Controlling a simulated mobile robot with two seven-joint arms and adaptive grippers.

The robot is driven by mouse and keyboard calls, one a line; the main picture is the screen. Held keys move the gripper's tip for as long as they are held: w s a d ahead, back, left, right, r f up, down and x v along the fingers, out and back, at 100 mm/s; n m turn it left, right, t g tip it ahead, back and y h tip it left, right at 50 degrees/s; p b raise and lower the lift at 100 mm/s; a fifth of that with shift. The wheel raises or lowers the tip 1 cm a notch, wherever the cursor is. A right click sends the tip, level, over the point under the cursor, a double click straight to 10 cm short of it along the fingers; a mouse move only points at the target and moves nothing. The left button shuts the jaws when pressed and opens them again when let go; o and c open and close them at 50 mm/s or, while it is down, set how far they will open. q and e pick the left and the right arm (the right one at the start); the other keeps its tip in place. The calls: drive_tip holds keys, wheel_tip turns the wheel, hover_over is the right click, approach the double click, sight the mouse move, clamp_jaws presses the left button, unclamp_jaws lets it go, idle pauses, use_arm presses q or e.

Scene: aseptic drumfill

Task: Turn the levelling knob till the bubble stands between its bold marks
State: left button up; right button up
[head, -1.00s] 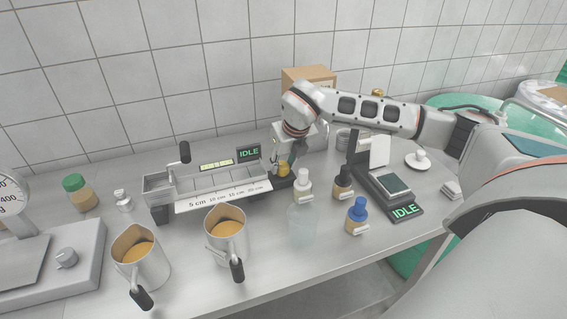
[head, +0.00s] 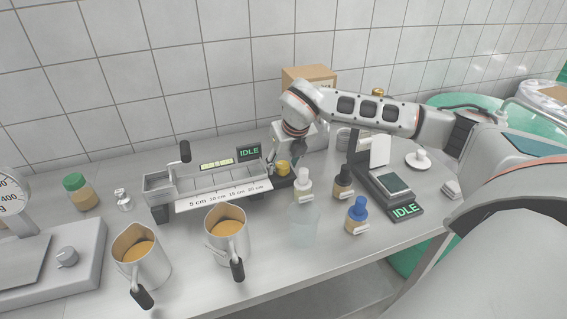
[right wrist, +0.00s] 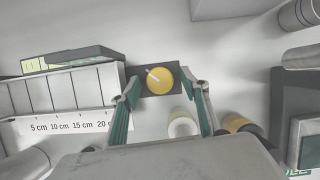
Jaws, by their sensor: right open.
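The levelling knob (head: 283,167) is a round yellow knob on a dark block at the right end of the trough with the length scale. In the right wrist view the knob (right wrist: 160,80) carries a white pointer line tilted to the upper left. My right gripper (right wrist: 159,82) is open, with one finger on each side of the knob and gaps between. In the head view the right gripper (head: 281,156) is partly hidden by its own wrist. The bubble vial (head: 217,164) is a yellow-green strip behind the trough; its bubble is too small to place against the marks. My left gripper is not in view.
A white-capped bottle (head: 303,186), a black-capped bottle (head: 343,183) and a blue-capped bottle (head: 357,216) stand right of the knob. A clear beaker (head: 303,228) and two steel jugs (head: 228,237) stand in front. A display reading IDLE (head: 249,152) is behind the trough.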

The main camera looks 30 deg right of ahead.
drive_tip(key=v, duration=1.2)
drive_tip(key=shift+s+a, duration=0.1)
